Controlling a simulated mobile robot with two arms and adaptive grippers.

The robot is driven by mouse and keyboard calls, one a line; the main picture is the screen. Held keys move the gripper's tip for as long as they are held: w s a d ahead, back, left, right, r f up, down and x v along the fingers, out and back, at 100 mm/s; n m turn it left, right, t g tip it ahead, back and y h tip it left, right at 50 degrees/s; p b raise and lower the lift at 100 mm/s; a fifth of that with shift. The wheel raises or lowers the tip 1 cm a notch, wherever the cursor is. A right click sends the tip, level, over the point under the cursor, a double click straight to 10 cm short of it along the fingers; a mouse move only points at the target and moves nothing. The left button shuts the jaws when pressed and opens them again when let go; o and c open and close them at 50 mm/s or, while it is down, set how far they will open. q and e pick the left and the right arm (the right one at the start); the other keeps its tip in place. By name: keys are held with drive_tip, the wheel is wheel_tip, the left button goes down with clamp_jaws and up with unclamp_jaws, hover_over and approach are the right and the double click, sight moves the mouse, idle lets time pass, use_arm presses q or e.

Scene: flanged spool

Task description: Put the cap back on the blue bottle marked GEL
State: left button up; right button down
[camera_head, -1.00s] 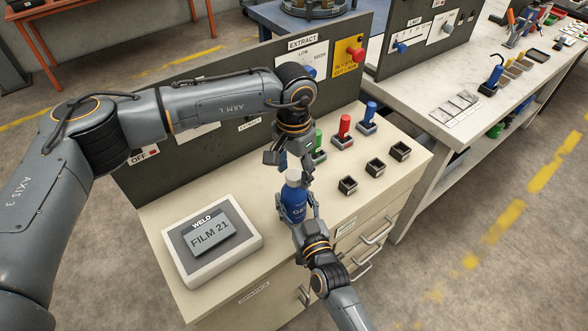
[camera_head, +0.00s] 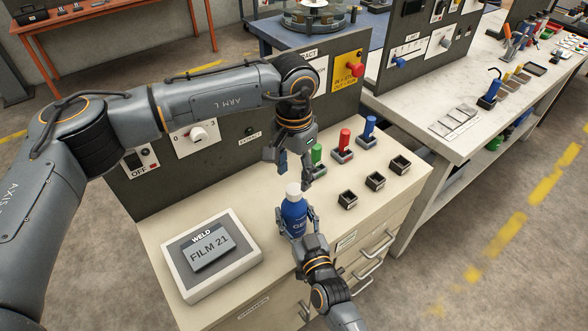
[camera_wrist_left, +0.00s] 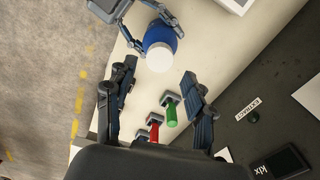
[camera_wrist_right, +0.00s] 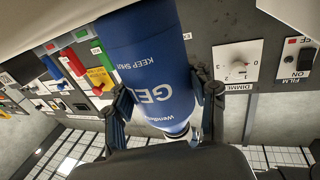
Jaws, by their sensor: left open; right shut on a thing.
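The blue bottle (camera_head: 294,214) marked GEL stands upright above the front part of the bench. It also shows in the left wrist view (camera_wrist_left: 160,32) and, upside down, in the right wrist view (camera_wrist_right: 150,65). A white cap (camera_head: 293,189) sits on its top and is a round white disc in the left wrist view (camera_wrist_left: 159,57). I cannot tell how tightly it sits. My right gripper (camera_head: 298,228) is shut around the bottle's body, one finger on each side. My left gripper (camera_head: 289,170) is open and empty, just above the cap and apart from it.
A tray labelled WELD (camera_head: 170,262) with a FILM 21 plate lies at left. Green (camera_head: 317,155), red (camera_head: 344,140) and blue (camera_head: 369,126) handles stand behind, right of my left gripper. Empty black holders (camera_head: 375,181) lie at right. A dark panel (camera_head: 180,175) rises along the back.

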use_arm(q)
drive_tip(key=n, duration=0.3)
drive_tip(key=shift+r+n, duration=0.15)
drive_tip(key=shift+n, duration=0.25)
drive_tip(key=n, duration=0.3)
drive_tip(key=shift+r+n, duration=0.1)
drive_tip(key=shift+n, duration=0.3)
drive_tip(key=n, duration=0.4)
drive_tip(key=shift+r, duration=0.1)
drive_tip(key=n, duration=0.4)
drive_tip(key=shift+r, duration=0.15)
drive_tip(key=n, duration=0.4)
drive_tip(key=shift+r, duration=0.15)
drive_tip(key=n, duration=0.4)
drive_tip(key=shift+r, duration=0.1)
drive_tip(key=n, duration=0.6)
drive_tip(key=shift+r, duration=0.2)
drive_tip(key=n, duration=0.6)
drive_tip(key=shift+r+n, duration=0.2)
drive_tip(key=shift+n, duration=0.1)
drive_tip(key=n, duration=0.4)
drive_tip(key=shift+r, duration=0.1)
drive_tip(key=n, duration=0.6)
drive_tip(key=shift+r, duration=0.2)
drive_tip(key=n, duration=0.5)
drive_tip(key=shift+r+n, duration=0.15)
drive_tip(key=shift+n, duration=0.15)
